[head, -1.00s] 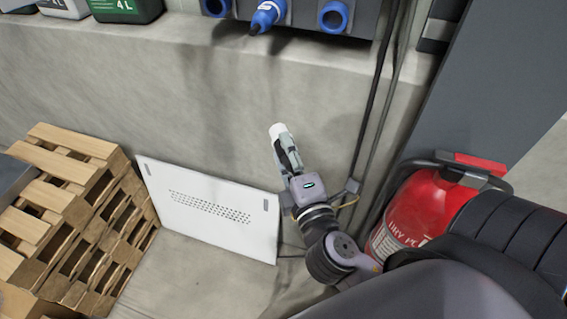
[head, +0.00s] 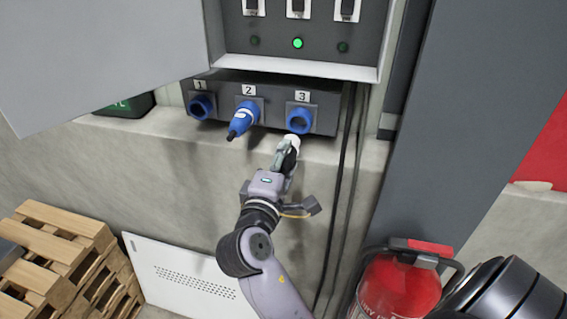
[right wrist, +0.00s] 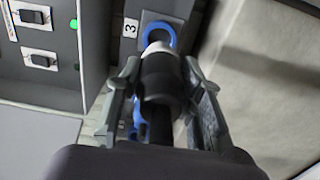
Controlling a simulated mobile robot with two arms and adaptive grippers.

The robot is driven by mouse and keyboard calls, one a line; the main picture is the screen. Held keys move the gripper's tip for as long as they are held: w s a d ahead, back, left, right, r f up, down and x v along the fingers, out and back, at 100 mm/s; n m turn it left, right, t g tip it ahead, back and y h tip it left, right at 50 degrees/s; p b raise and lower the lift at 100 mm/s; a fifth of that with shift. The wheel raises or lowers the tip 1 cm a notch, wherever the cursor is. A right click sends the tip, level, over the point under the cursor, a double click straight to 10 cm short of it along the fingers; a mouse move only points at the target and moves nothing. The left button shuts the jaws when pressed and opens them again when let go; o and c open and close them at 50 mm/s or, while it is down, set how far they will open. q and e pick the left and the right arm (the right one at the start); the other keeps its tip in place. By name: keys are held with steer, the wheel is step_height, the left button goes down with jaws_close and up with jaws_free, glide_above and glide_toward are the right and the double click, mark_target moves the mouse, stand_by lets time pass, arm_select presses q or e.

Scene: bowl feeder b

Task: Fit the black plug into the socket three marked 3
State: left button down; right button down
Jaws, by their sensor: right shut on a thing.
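My right gripper (head: 286,158) is shut on the black plug (right wrist: 162,82), whose white end (head: 292,141) points up toward the box. Socket three (head: 299,120), a blue ring under the label 3, is just above that end in the head view. In the right wrist view the plug sits between the two fingers (right wrist: 160,72). Its white end overlaps the lower part of the blue socket ring (right wrist: 158,30), and the label 3 is beside it. I cannot tell how wide the gap is. My left gripper is not in view.
Socket one (head: 201,106) is empty, and a blue plug (head: 243,119) sits in socket two. Above is a panel with switches and a lit green lamp (head: 297,43); its grey door (head: 100,60) hangs open at left. Black cables run down right of socket three. A red extinguisher (head: 398,290) stands lower right.

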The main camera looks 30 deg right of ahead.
mark_target(293, 136)
steer(key=shift+p, duration=0.3)
steer(key=shift+p+x, duration=0.6)
steer(key=shift+x, duration=2.3)
steer(key=shift+w, duration=0.1)
steer(key=shift+p+x, duration=0.95)
steer(key=shift+x, duration=0.35)
stand_by(3.4)
